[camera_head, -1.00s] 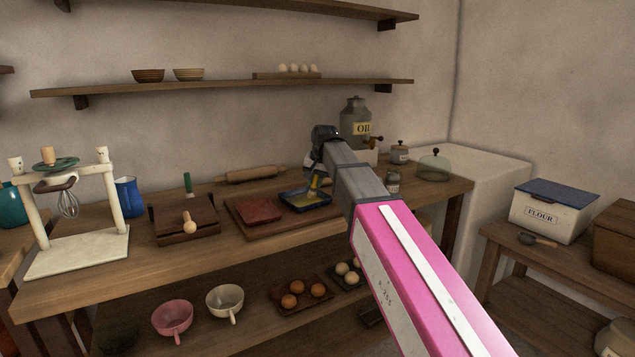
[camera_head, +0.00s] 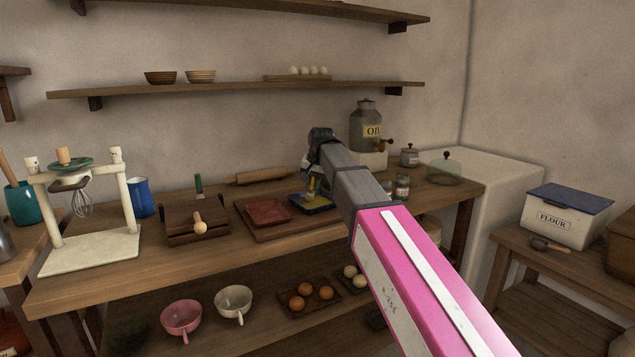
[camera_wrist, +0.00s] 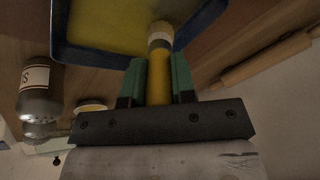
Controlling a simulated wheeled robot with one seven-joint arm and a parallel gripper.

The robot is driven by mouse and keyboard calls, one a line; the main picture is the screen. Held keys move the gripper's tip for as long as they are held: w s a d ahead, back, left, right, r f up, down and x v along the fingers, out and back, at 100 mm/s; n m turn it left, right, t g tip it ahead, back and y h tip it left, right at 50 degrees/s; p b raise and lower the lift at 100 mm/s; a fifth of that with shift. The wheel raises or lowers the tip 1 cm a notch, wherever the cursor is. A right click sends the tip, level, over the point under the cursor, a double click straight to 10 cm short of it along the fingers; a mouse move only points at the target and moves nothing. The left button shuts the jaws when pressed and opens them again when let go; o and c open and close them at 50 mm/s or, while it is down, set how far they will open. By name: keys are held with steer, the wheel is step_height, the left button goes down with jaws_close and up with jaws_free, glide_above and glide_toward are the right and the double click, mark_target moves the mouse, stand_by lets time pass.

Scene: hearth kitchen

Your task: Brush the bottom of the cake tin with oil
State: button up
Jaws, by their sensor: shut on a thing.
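My gripper (camera_wrist: 158,78) is shut on the handle of a brush (camera_wrist: 158,68), between its green fingers. The brush has a yellow handle and a pale band near its far end. That end overlaps a blue-rimmed rectangular tin (camera_wrist: 95,59) with a yellow inside; I cannot tell whether it touches the bottom. The oil can (camera_head: 366,115), labelled OIL, stands behind to the right.
Small jars (camera_head: 402,187) and a glass dome (camera_head: 444,170) stand right of my arm. A rolling pin (camera_head: 258,175) lies behind the board (camera_head: 290,231). A wooden press (camera_head: 187,220) and a white stand (camera_head: 90,252) are farther left. A shelf (camera_head: 240,88) runs above the bench.

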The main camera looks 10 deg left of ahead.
steer(key=shift+s+a, duration=1.15)
steer(key=shift+a, duration=0.2)
steer(key=shift+s+d, duration=1.2)
steer(key=shift+s, duration=0.2)
steer(key=shift+s+d, duration=1.15)
steer(key=shift+s, duration=0.25)
steer(key=shift+r, duration=0.1)
steer(key=shift+w+a, duration=0.1)
steer(key=shift+w+a, duration=1.15)
steer(key=shift+w, duration=0.25)
steer(key=shift+w+a, duration=1.1)
steer(key=shift+w, duration=0.25)
steer(key=shift+s+d, duration=0.1)
steer(key=shift+s+d, duration=1.15)
steer(key=shift+s, duration=0.25)
steer(key=shift+s+d, duration=1.1)
steer(key=shift+s, duration=0.25)
